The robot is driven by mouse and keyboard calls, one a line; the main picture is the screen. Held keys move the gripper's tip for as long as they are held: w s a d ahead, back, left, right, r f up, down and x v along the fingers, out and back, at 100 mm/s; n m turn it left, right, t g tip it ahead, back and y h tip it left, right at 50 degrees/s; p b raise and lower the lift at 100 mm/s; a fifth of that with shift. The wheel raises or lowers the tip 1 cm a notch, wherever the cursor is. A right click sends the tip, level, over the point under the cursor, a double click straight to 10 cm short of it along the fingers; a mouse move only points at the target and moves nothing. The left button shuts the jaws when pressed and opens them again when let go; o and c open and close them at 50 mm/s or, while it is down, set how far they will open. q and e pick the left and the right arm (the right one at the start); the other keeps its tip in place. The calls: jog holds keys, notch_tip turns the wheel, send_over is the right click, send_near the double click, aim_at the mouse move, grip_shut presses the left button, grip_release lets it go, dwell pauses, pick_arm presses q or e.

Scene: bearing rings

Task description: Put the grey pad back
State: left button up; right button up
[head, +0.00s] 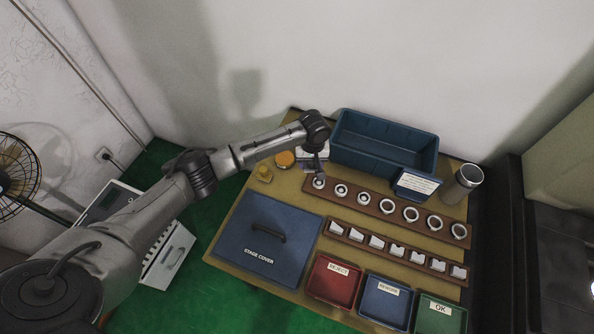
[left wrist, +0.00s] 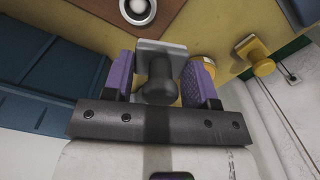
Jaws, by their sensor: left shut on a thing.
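My left gripper (left wrist: 160,82) is shut on the grey pad (left wrist: 162,50). In the left wrist view the pad is a grey square block with a rounded dark knob, between the two purple fingers. In the head view my left gripper (head: 318,166) is over the back left of the table, near the left end of the ring rail (head: 375,196); the pad is hard to make out there. A yellow pad with a knob (head: 264,173) stands at the table's left edge, and it also shows in the left wrist view (left wrist: 262,66). My right gripper is not in view.
A blue bin (head: 385,143) stands behind the rail, with a silver cylinder (head: 463,184) at right. An amber-lidded jar (head: 285,159) is left of the gripper. The blue stage cover (head: 262,259), a second brown rack (head: 386,248) and red (head: 333,281), blue (head: 387,302) and green (head: 439,319) trays lie in front.

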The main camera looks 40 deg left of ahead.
aim_at(298, 175)
pick_arm(q)
jog(key=a+f, duration=0.1)
jog(key=s+a+f, duration=0.1)
jog(key=a, duration=0.1)
jog(key=shift+a+f+b, duration=0.15)
jog(key=shift+b, duration=0.2)
jog(key=shift+s+a+f, duration=0.25)
jog(key=shift+a+f, duration=0.05)
jog(key=shift+a, duration=0.1)
notch_tip(298, 175, down, 4)
jog(key=shift+r+b, duration=0.15)
jog(key=shift+b, duration=0.65)
jog(key=o, duration=0.8)
jog(key=shift+f, duration=0.2)
jog(key=shift+o, duration=0.2)
jog(key=shift+r, duration=0.1)
